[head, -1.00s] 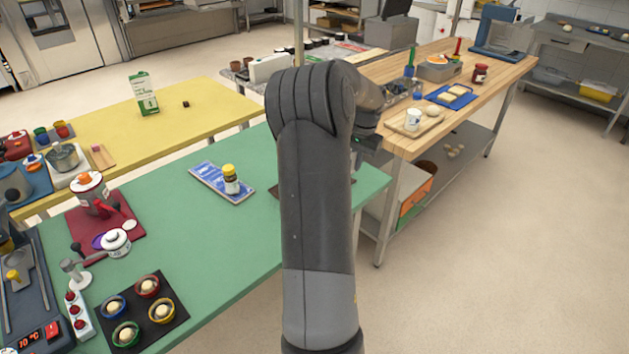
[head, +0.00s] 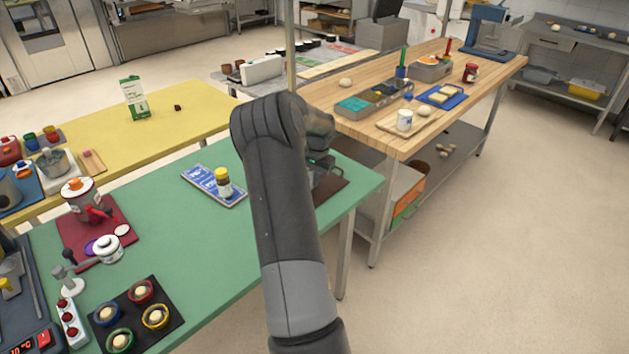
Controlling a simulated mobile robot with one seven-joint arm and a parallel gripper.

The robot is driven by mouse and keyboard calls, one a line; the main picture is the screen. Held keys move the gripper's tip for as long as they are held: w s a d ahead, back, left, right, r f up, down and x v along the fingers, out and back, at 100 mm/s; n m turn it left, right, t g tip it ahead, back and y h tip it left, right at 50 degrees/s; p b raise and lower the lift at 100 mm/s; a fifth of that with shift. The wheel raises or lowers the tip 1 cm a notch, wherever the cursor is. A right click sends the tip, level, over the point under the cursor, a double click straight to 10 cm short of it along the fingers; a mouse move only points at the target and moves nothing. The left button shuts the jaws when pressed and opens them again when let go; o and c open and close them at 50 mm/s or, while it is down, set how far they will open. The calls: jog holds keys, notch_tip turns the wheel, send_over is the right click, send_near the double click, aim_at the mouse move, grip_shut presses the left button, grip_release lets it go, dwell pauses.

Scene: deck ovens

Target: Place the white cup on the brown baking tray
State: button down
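The white cup (head: 404,120) stands upright on a light wooden board on the wooden-topped table, at right of centre in the head view. A flat dark brown tray (head: 334,187), which looks like the baking tray, lies near the right end of the green table. My arm hides its left part. My gripper (head: 322,178) appears just beyond my arm, in front of or above the brown tray and well left of the cup. It is small and partly hidden, so I cannot see its fingers clearly. The cup is apart from my gripper.
The light wooden board (head: 385,124) also bears a dough ball (head: 424,110). A metal container with compartments (head: 375,98) and a blue tray (head: 441,96) are nearby. A floor gap separates the green and wooden tables.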

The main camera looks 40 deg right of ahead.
jog(key=shift+f, duration=0.3)
jog(key=c, duration=2.1)
grip_release()
jog(key=shift+f, duration=0.15)
jog(key=o, duration=0.5)
jog(key=shift+c, duration=0.2)
